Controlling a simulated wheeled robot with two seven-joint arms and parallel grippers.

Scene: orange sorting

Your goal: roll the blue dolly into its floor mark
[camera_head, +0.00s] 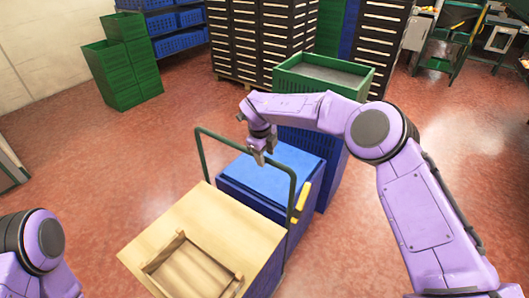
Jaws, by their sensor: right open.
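A blue, box-shaped body with a flat blue top (268,178) stands in the middle; I cannot tell whether it is the dolly, and its base is hidden. A dark green tubular handle (240,147) rises at its near side, with a yellow piece (301,200) at its right post. My right gripper (259,155) points down over the blue top, close to the handle's upper bar. It is open and seems empty; contact cannot be told. My left gripper is out of view. No floor mark can be made out.
A wooden surface (215,215) with a wooden frame (165,256) stands in front. A green crate on blue ones (325,80) stands behind the blue body. Green bins (115,88) and dark drawer racks (262,42) stand farther back. Red floor (120,160) is clear on the left.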

